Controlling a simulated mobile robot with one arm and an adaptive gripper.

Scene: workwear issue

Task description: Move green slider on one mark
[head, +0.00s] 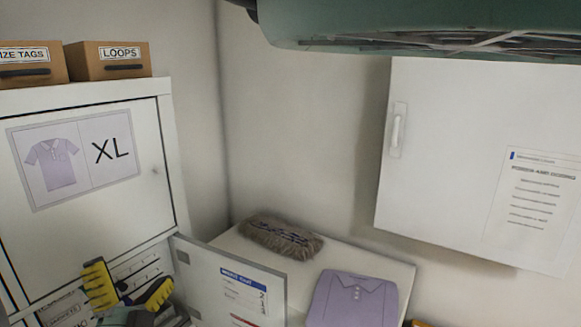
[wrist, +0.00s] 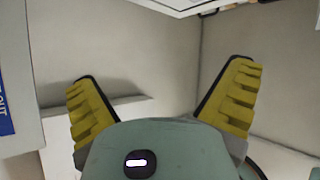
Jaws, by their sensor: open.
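No green slider and no row of marks can be made out in either view. My gripper (head: 129,277) is at the lower left of the head view, in front of the white cabinet. Its two yellow ribbed fingers are spread apart with nothing between them. In the wrist view my gripper (wrist: 165,75) is also open and empty, facing bare wall and a pale ledge. A grey-white panel (head: 205,272) with a blue-headed notice (head: 243,288) stands just right of my gripper in the head view.
The white cabinet (head: 160,205) bears an XL shirt sign (head: 75,160) and two brown boxes, SIZE TAGS (head: 33,64) and LOOPS (head: 108,60). A wall cupboard (head: 450,130) hangs right.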

